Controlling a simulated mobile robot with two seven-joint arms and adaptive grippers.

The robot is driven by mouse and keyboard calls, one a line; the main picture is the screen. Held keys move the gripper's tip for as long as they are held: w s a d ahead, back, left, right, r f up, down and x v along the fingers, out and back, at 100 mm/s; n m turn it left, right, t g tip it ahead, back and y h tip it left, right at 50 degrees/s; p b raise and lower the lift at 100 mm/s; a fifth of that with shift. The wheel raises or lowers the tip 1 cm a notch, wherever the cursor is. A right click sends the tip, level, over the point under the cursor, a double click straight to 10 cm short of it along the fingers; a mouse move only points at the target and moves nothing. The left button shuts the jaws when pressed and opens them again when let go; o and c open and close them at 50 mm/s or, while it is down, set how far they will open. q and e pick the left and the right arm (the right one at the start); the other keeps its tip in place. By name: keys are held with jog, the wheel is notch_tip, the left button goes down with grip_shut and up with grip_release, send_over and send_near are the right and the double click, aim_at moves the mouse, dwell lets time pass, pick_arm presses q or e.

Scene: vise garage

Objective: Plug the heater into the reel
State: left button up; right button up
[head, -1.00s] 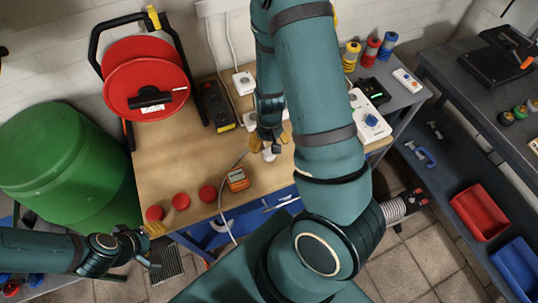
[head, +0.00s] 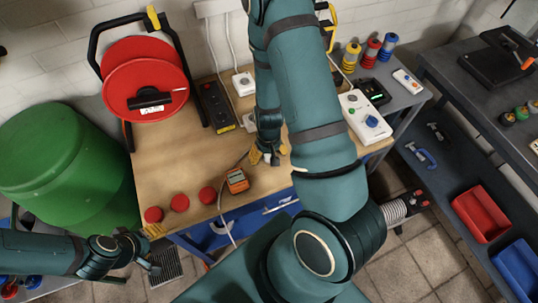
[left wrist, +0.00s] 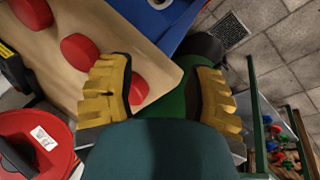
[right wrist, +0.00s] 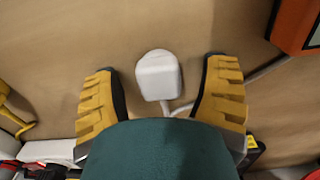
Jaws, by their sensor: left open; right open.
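The red cable reel (head: 143,72) stands in its black frame at the back left of the wooden workbench. Its rim also shows in the left wrist view (left wrist: 52,150). A white plug (right wrist: 158,76) with a white cord lies on the bench, between the open fingers of my right gripper (right wrist: 162,100) and apart from both. In the head view my right gripper (head: 269,154) is low over the bench. My left gripper (head: 149,249) is open and empty off the bench's front left corner. I cannot make out the heater.
Red round knobs (head: 180,203) line the bench's front left edge. An orange meter (head: 237,181) lies left of my right gripper. A black power strip (head: 214,104) is beside the reel. A green barrel (head: 60,160) stands left of the bench.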

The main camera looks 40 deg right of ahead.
jog(key=c, duration=1.2)
jog(key=shift+r, duration=0.1)
notch_tip(320, 180, up, 10)
jog(key=shift+f+p, duration=0.1)
jog(key=shift+p, duration=0.95)
